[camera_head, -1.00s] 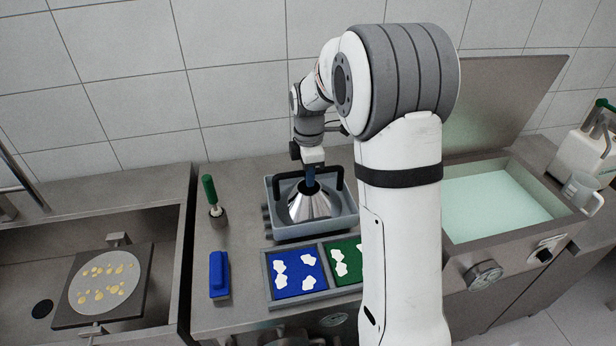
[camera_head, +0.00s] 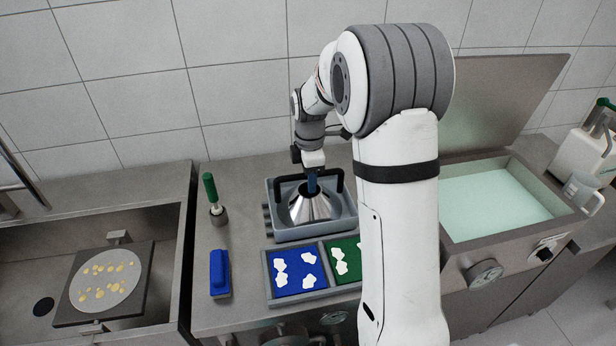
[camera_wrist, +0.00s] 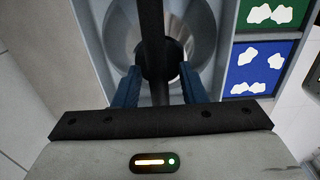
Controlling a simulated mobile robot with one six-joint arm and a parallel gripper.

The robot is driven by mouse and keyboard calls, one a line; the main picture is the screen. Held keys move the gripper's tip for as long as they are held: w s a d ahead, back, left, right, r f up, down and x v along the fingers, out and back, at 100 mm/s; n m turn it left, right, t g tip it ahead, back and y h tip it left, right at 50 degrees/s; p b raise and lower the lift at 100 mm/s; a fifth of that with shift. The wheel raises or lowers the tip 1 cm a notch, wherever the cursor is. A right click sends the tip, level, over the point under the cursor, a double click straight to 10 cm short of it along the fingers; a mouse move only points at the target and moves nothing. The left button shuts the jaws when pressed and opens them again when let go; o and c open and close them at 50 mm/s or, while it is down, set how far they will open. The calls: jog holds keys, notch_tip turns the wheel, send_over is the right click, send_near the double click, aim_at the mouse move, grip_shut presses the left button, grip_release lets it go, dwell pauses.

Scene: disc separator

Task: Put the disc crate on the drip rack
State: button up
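The disc crate (camera_head: 350,228) is a grey-blue open box on the middle counter, holding a shiny metal cone of discs (camera_head: 309,208) under a black handle (camera_head: 337,181). My gripper (camera_head: 312,186) points down at the middle of the handle. In the wrist view its two blue fingers (camera_wrist: 159,82) stand on either side of the black handle bar (camera_wrist: 152,25), with visible gaps, so it is open. The crate wall also shows in the wrist view (camera_wrist: 88,45). Dark slats show at the crate's left side. I cannot tell which thing is the drip rack.
A two-part tray (camera_head: 297,297) with blue and green mats lies in front of the crate. A blue block (camera_head: 219,274) and a green-handled brush (camera_head: 211,190) stand left. A sink with a spotted disc (camera_head: 104,283) is far left. A liquid-filled basin (camera_head: 490,200) is right.

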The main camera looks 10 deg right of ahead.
notch_tip(320, 180, up, 12)
jog(key=s+f+m+t, duration=0.2)
jog(key=s+m, duration=1.6)
jog(key=s, duration=0.9)
jog(key=shift+d+f+t+b, duration=0.2)
jog(key=shift+f+t+b, duration=0.15)
jog(key=shift+t, duration=0.15)
